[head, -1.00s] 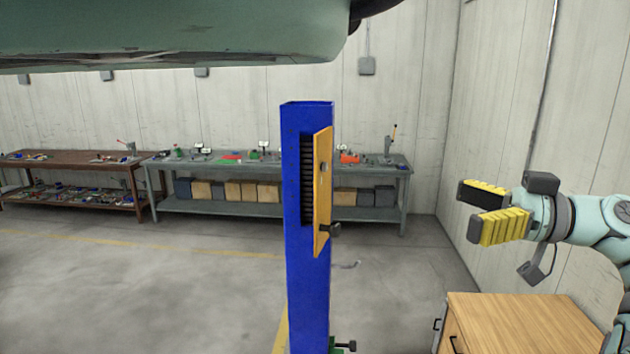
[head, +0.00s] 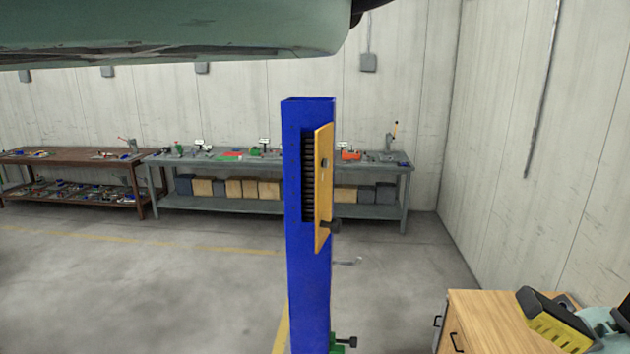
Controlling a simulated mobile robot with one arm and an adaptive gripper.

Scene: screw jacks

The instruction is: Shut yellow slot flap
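The yellow slot flap (head: 323,190) is a tall narrow plate on the blue jack column (head: 308,285), in the middle of the head view. It stands ajar, swung out to the right. The dark ribbed slot (head: 308,175) shows to its left. A dark knob sits low on the flap's right side. My gripper (head: 545,325), with yellow finger pads, is at the lower right, over the wooden cabinet and well apart from the flap. It is partly cut off by the frame edge, and its finger gap is not clear.
A wooden cabinet (head: 480,307) stands at the lower right, between the column and my gripper in the picture. A large pale green body (head: 180,35) hangs across the top left. Workbenches (head: 230,208) line the back wall. The floor left of the column is clear.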

